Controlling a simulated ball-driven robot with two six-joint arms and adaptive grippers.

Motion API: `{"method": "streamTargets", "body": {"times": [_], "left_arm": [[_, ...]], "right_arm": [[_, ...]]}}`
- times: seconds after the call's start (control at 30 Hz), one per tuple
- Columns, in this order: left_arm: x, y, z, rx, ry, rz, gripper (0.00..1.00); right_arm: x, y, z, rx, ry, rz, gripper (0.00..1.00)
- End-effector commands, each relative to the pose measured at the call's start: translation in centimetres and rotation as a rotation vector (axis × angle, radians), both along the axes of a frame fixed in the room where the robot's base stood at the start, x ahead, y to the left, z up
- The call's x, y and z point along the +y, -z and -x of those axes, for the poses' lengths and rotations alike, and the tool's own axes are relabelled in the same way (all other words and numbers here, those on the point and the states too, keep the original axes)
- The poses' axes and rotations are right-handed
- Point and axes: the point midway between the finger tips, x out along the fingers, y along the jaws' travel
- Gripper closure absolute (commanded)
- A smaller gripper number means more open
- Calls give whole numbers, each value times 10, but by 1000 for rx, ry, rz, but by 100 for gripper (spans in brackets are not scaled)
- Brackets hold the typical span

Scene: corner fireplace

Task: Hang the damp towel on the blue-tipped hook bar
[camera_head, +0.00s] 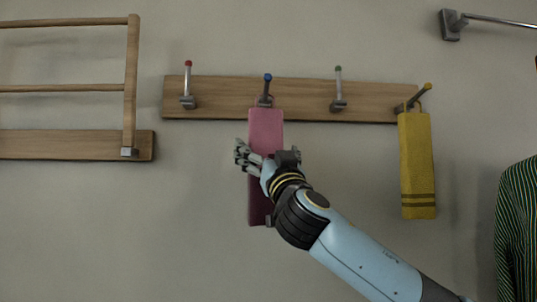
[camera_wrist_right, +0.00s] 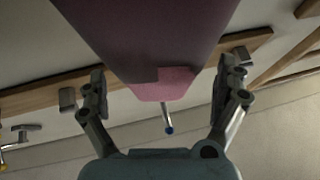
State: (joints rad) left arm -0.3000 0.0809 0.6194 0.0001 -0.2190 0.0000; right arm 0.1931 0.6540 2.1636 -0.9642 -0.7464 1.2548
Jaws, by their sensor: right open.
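The pink towel (camera_head: 266,127) hangs straight down from the blue-tipped hook (camera_head: 267,84) on the wooden hook board. A small loop at its top is at the hook's base. The towel's lower part is darker. My right gripper (camera_head: 264,156) is at the towel's mid-height, in front of it, and hides part of it. In the right wrist view the fingers (camera_wrist_right: 165,78) are spread apart, one on either side of the towel (camera_wrist_right: 165,85), with gaps. The blue tip (camera_wrist_right: 169,130) shows beyond the towel's top. My left gripper is not in view.
The board (camera_head: 220,95) also has a red-tipped hook (camera_head: 188,80) and a green-tipped hook (camera_head: 338,85), both empty. A yellow towel (camera_head: 416,160) hangs at its right end. A wooden rack (camera_head: 130,80) is at left, a metal bar (camera_head: 500,21) at upper right, striped cloth (camera_head: 520,225) below.

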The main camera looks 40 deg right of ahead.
Motion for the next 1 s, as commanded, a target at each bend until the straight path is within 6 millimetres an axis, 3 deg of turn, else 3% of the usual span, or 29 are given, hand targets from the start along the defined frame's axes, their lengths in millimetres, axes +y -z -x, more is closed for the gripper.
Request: {"method": "streamTargets", "body": {"times": [0.17, 0.6, 1.0], "left_arm": [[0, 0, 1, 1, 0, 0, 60], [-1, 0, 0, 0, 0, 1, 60], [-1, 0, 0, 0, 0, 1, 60]], "right_arm": [[6, 10, 12, 3, 0, 0, 0], [41, 58, 79, 2, -1, -2, 0], [47, 64, 90, -1, 0, 0, 0]]}}
